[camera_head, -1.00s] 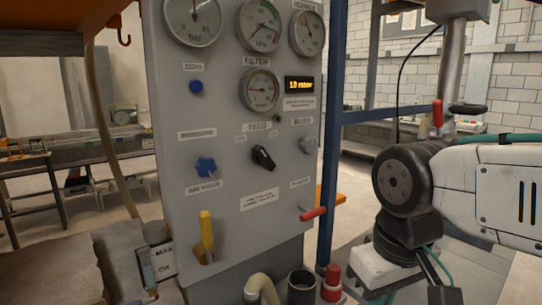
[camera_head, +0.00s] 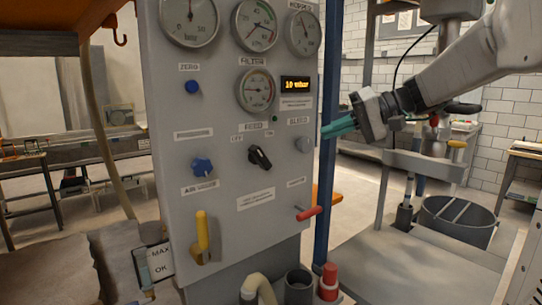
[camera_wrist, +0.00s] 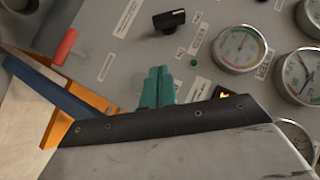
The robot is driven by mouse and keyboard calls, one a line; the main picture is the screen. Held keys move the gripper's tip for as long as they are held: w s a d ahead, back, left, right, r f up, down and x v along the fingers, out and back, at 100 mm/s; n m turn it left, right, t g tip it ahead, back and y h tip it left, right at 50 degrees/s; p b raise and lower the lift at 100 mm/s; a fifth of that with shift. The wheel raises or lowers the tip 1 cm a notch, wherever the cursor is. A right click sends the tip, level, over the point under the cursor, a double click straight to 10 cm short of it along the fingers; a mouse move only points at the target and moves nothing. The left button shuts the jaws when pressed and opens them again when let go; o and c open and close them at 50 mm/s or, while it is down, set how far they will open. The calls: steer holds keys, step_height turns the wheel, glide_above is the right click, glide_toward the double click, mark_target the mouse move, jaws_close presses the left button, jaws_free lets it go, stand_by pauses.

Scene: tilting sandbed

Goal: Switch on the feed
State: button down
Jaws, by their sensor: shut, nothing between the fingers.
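The feed switch is a black rotary knob (camera_head: 260,158) under the FEED label on the grey panel (camera_head: 225,120). Its pointer is slanted, with its upper end to the left, toward the OFF mark. In the wrist view the black knob (camera_wrist: 169,21) shows at the top, beyond my fingertips. My gripper (camera_head: 325,129) has teal fingers, shut and empty, just right of the panel's right edge at about the height of the FEED label. In the wrist view my gripper (camera_wrist: 158,75) points toward the panel, apart from the knob.
The panel also carries a grey bleed knob (camera_head: 303,145), a blue star knob (camera_head: 202,166), a yellow lever (camera_head: 203,232), a red-handled valve (camera_head: 310,213) and several gauges. A blue post (camera_head: 327,190) stands by its right edge. A red-capped fitting (camera_head: 329,280) stands below.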

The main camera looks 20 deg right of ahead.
mark_target(283, 155)
steer(key=shift+w+d+r, duration=0.15)
steer(key=shift+d+r, duration=0.05)
steer(key=shift+a, duration=0.1)
steer(key=x, duration=0.4)
steer(key=s+x, duration=0.1)
steer(key=x, duration=0.3)
steer(key=s+f+x, duration=0.1)
steer(key=x, duration=0.3)
steer(key=shift+w+a+f, duration=0.1)
steer(key=shift+a+f, duration=0.05)
steer(key=shift+a, duration=0.6)
